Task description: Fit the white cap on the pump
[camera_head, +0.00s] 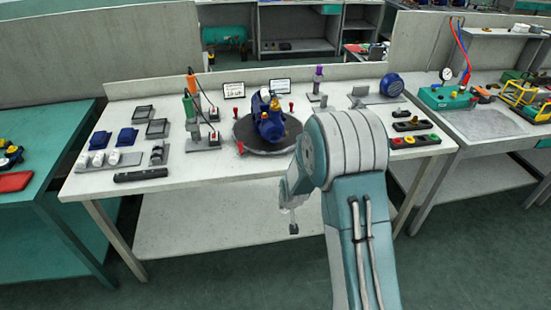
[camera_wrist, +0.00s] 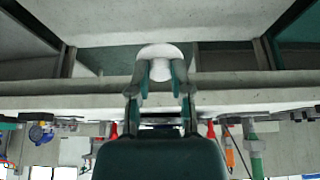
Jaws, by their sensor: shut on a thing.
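The blue pump (camera_head: 270,126) stands on a dark round plate (camera_head: 248,139) in the middle of the white workbench. My gripper (camera_head: 291,219) is low in front of the bench's front edge, apart from the pump. In the wrist view my gripper (camera_wrist: 161,74) is shut on the white cap (camera_wrist: 160,51), whose rounded end shows between and beyond the fingertips. The cap is hard to make out in the head view. Several white pieces (camera_head: 98,160) sit in a holder at the bench's left.
Red pegs (camera_head: 240,147) stand around the round plate. A button box (camera_head: 414,140) lies at right.

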